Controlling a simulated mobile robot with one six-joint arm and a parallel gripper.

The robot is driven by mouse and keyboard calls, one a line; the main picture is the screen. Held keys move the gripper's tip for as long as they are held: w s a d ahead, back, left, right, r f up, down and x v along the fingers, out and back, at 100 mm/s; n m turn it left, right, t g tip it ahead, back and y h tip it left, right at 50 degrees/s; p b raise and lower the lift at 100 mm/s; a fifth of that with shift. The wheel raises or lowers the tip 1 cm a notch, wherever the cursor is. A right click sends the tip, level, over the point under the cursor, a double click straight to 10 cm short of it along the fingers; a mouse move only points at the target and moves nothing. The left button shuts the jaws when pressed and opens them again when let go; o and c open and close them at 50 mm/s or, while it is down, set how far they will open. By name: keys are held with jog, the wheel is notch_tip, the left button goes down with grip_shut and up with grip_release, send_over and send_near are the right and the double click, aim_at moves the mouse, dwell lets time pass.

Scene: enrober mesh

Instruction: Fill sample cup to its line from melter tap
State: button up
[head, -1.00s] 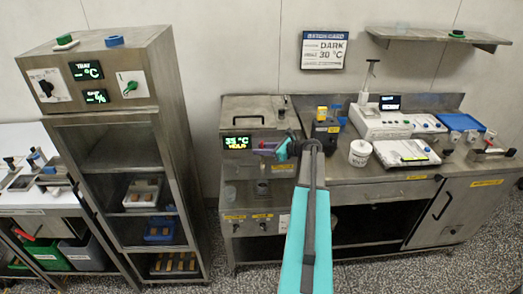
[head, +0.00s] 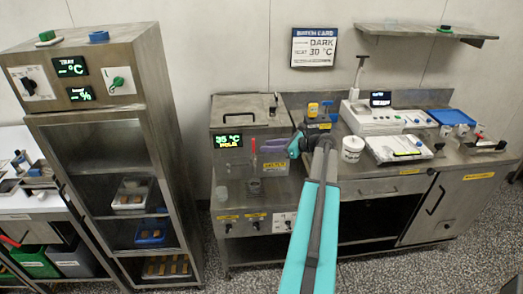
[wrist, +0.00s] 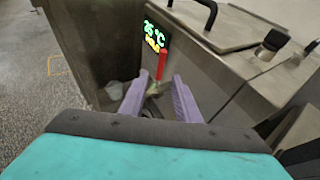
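The melter (head: 250,108) is a steel box with a lid and a lit display reading about 35 °C. Its tap has a red upright handle (head: 253,150), which shows in the wrist view (wrist: 162,65) just beyond and between my fingertips. My gripper (head: 273,154) has purple fingers spread apart with nothing held, to the right of the handle; it also shows in the wrist view (wrist: 157,92). A small clear cup (head: 221,193) stands on the bench left of the tap, pale in the wrist view (wrist: 114,90). A small dark item (head: 254,186) sits below the tap; its contents are unclear.
A white tub (head: 352,148), a yellow-topped item (head: 313,109) and a white instrument (head: 380,118) stand on the bench to the right. A tall glass-fronted cabinet (head: 100,130) stands left. The bench front by the cup is fairly clear.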

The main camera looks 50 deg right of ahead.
jog(key=shift+b+v, duration=0.55)
jog(key=shift+v, duration=1.95)
